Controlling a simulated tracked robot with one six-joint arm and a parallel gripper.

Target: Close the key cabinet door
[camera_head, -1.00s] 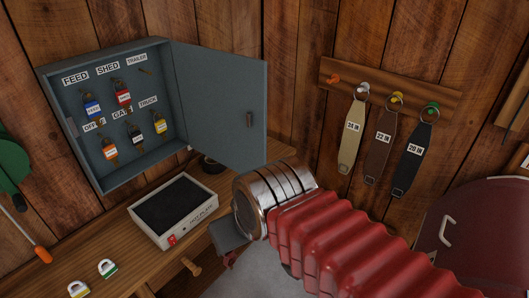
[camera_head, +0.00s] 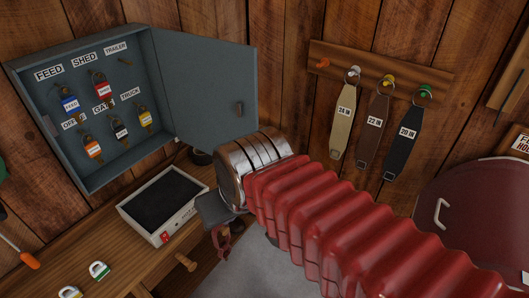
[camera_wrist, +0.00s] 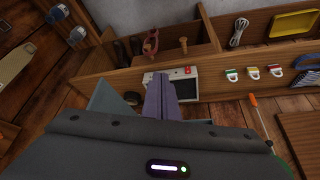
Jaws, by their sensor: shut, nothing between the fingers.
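The grey-blue key cabinet (camera_head: 45,140) hangs on the plank wall at the upper left in the head view, with several tagged keys inside under labels. Its door (camera_head: 212,95) stands wide open, hinged on the cabinet's right side, with a small dark handle (camera_head: 239,109) near the free edge. My arm's metal wrist is in front of the door's lower edge; I cannot tell whether they touch. My gripper (camera_wrist: 160,85) shows shut and empty in the wrist view, its fingers together. The fingers are hidden in the head view. A blue-grey patch beside them is unclear.
A white tray box (camera_head: 163,207) with a dark top sits on the wooden bench (camera_head: 60,245) below the cabinet. Padlocks (camera_head: 99,270) lie at the bench's front left. Straps (camera_head: 373,130) hang from a peg rail on the right. A dark red round object (camera_head: 475,215) is at the right.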

